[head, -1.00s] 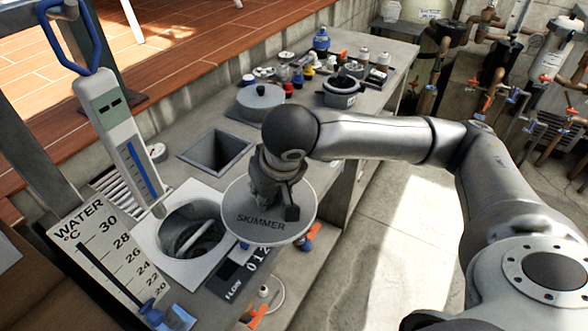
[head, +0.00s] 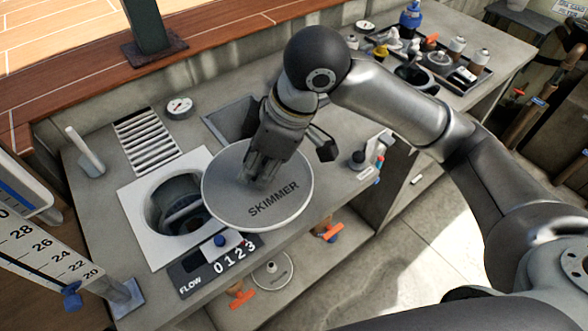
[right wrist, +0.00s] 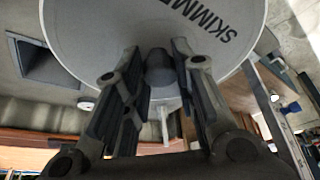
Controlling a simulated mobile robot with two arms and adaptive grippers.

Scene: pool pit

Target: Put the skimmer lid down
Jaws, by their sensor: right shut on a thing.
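The skimmer lid (head: 225,198) is a round grey disc marked SKIMMER. My right gripper (head: 258,180) is shut on its knob (right wrist: 160,68) and holds it over the counter. In the head view the lid overlaps the right edge of the skimmer opening (head: 180,205), a round hole in a white square plate (head: 150,250). The lid (right wrist: 95,35) also fills the upper part of the right wrist view. The exact height of the lid above the counter is hard to tell. My left gripper is not in view.
A flow counter (head: 222,262) lies in front of the opening. A square recess (head: 228,118) is behind the lid, partly hidden. A slatted grate (head: 146,138) and a gauge (head: 180,106) are behind the plate. A tray of bottles (head: 475,85) stands at the back right.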

